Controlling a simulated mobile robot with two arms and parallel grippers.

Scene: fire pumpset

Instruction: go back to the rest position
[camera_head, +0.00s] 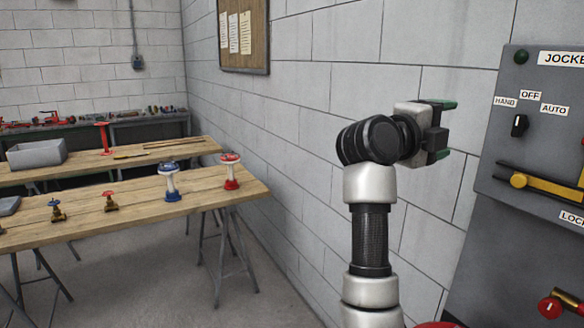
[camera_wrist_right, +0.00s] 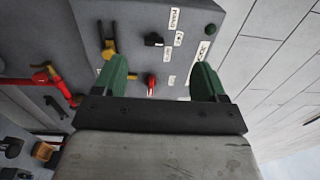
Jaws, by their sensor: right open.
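My right gripper (camera_head: 446,130) is raised in front of the block wall, left of the grey control panel (camera_head: 549,130). Its two green fingertips are apart with nothing between them. In the right wrist view the open fingers (camera_wrist_right: 162,82) point towards the panel, which lies beyond them. The black selector knob (camera_head: 519,125) on the panel is at the AUTO/OFF/HAND labels and stands apart from the gripper. My left gripper is not in view.
A yellow-handled lever (camera_head: 545,184) and a red knob (camera_head: 550,307) are on the panel. A wooden trestle table (camera_head: 130,208) with several valves stands at left. A corkboard (camera_head: 244,36) hangs on the wall. Floor between table and panel looks clear.

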